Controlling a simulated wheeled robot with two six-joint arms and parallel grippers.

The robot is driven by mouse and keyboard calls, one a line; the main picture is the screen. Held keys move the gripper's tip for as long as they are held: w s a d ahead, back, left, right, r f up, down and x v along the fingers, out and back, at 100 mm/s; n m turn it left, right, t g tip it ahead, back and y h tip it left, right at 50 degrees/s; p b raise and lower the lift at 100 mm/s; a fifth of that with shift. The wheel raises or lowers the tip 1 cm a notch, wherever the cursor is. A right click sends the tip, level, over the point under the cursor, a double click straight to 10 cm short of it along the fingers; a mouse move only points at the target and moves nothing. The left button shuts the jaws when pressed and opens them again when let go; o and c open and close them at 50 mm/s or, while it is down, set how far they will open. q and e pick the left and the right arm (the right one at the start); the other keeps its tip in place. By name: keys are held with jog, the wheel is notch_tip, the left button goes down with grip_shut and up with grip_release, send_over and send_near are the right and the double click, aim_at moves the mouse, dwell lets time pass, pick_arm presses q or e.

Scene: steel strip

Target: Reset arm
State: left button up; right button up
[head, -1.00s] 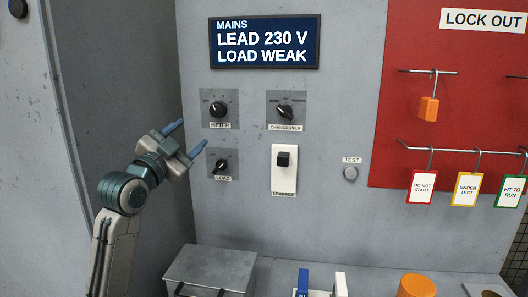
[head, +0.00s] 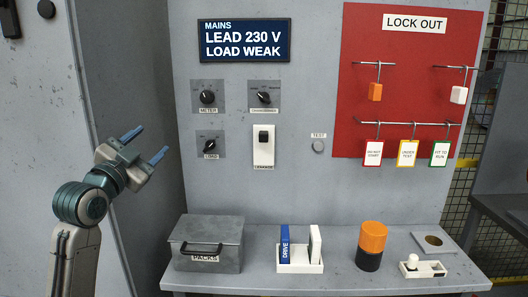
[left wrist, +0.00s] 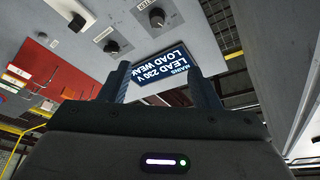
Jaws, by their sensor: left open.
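My left gripper (head: 146,144) is open and empty. It is raised at the left of the panel, clear of the LOAD knob (head: 210,148) and below the level of the METER knob (head: 207,97). In the left wrist view its two blue fingers (left wrist: 163,85) stand apart with nothing between them, and the display (left wrist: 166,73) shows upside down behind them. In the head view the display (head: 244,40) reads MAINS, LEAD 230 V, LOAD WEAK. My right gripper does not show.
A shelf (head: 330,278) below the panel holds a lidded PACKS box (head: 208,245), a white holder (head: 300,267) with a blue DRIVE piece, an orange-and-black cylinder (head: 372,243) and a small white fixture (head: 422,267). A red LOCK OUT board (head: 400,95) carries hanging tags. A side wall stands left.

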pick_arm(q)
jog(key=s+d+f+n+g+y, duration=0.15)
jog(key=s+f+g, duration=0.25)
jog(key=f, duration=1.1)
jog(key=s+f+n+g+y, duration=0.25)
jog(key=s+f, duration=0.25)
jog(key=f, duration=1.1)
jog(key=s+a+f+n+g+y, duration=0.1)
jog(key=s+f+n+g, duration=0.15)
jog(key=s+f, duration=0.55)
jog(key=s+f+n+g+y, duration=0.15)
jog(key=s+f+g, duration=0.3)
jog(key=s, duration=0.85)
jog(key=s+a+f+n+g, duration=0.1)
jog(key=s+f+n+g, duration=0.15)
jog(key=s+f, duration=0.6)
notch_tip(320, 180, down, 30)
jog(key=s+a+g, duration=0.2)
jog(key=a, duration=0.1)
jog(key=s+a+f, duration=0.1)
jog(key=s+f, duration=1.6)
jog(key=shift+s+f+g, duration=0.25)
jog(key=shift+f+g, duration=0.1)
jog(key=shift+g, duration=0.05)
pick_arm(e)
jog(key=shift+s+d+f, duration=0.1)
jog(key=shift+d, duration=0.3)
